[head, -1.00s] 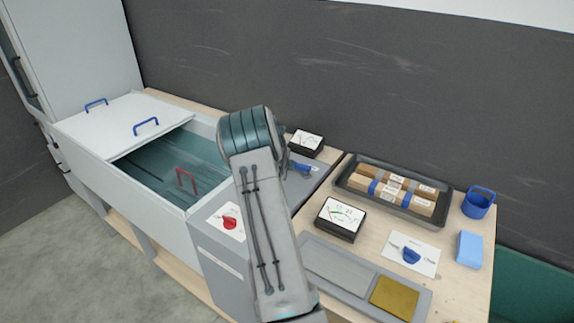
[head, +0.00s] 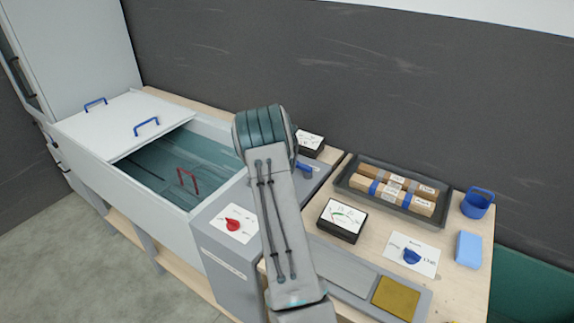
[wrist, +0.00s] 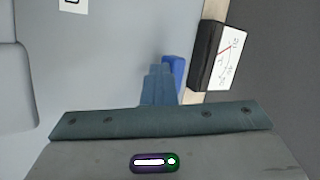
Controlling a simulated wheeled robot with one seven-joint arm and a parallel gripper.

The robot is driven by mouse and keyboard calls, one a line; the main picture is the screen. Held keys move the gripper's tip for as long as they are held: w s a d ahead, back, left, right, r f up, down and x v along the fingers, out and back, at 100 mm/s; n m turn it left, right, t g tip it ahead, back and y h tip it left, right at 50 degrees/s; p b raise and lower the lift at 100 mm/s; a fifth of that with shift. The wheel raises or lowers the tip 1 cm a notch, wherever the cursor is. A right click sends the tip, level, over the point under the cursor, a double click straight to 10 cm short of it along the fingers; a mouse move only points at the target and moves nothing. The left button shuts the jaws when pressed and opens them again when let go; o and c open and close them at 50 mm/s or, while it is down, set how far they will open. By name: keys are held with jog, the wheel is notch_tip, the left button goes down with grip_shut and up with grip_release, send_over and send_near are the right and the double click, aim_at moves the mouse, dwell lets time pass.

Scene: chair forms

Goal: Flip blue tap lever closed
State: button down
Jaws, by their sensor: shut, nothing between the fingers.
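A blue tap lever (head: 304,169) sticks out to the right of my arm on the grey top beside the tank, partly hidden by the arm in the head view. In the wrist view a blue piece (wrist: 177,68) shows just right of my gripper fingers (wrist: 158,70), close against them; whether they touch cannot be told. My gripper is shut and empty, with its fingers low over the grey surface. In the head view the gripper is hidden behind my arm.
A red knob (head: 234,224) sits on a white card left of my arm. A black gauge box (head: 311,143) stands near the lever, another gauge (head: 342,217) lies to the right. A blue knob (head: 412,256) sits on a card. A tray of packages (head: 346,183) is behind.

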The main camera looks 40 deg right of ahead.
jog(key=shift+w+d+r, duration=0.1)
jog(key=shift+r, duration=0.05)
dwell(0.4)
jog(key=shift+a, duration=0.35)
jog(key=a, duration=0.1)
jog(key=b, duration=0.1)
jog(key=s+a+b, duration=0.1)
jog(key=shift+a+f, duration=0.25)
jog(key=shift+a, duration=0.1)
jog(key=v, duration=0.3)
jog(key=w+a+p+v, duration=0.1)
jog(key=v, duration=0.3)
jog(key=p+v, duration=0.1)
jog(key=v, duration=0.2)
jog(key=shift+w+a+r, duration=0.1)
jog(key=shift+w+a, duration=0.2)
jog(key=shift+a, duration=0.15)
